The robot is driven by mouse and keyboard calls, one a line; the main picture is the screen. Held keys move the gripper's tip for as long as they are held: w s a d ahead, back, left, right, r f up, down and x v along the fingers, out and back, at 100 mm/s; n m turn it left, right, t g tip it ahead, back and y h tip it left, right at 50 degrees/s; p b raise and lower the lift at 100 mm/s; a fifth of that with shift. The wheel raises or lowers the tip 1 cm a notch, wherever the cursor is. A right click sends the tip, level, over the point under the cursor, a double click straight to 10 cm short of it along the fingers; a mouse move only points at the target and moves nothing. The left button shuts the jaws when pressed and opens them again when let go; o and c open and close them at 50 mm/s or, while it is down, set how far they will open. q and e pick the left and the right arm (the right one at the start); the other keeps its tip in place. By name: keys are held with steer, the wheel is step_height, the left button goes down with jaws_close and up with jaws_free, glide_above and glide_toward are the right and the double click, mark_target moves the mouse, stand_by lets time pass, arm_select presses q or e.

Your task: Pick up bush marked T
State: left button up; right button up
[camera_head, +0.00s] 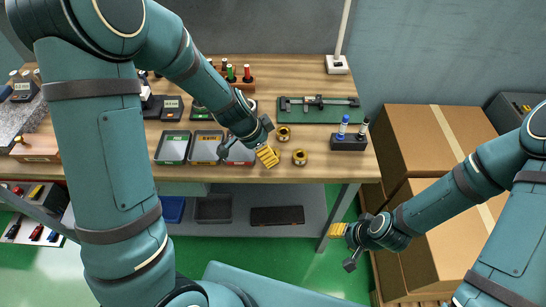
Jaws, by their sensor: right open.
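Two brass-coloured bushes stand on the wooden bench top near its front right: one farther back (283,132) and one nearer the front edge (300,157). Any letter marks on them are too small to read, so I cannot tell which is marked T. My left gripper (268,156), with yellow fingers, points down over the bench just left of the nearer bush, with a small gap between them in the picture. Whether its fingers are apart is too small to tell. My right gripper (338,230) is open, below the bench's front edge, away from both bushes.
Three small trays (173,147) lie left of my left gripper. A green mat (318,117) with a caliper is behind the bushes. A dark block holding bottles (348,142) stands to their right. Cardboard boxes (430,140) stand right of the bench.

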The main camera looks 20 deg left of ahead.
arm_select(q)
steer(key=b+x, duration=0.1)
steer(key=x, duration=0.4)
steer(key=shift+w+d+r, duration=0.1)
steer(key=shift+d+r, duration=0.05)
steer(key=shift+d, duration=0.05)
jaws_close()
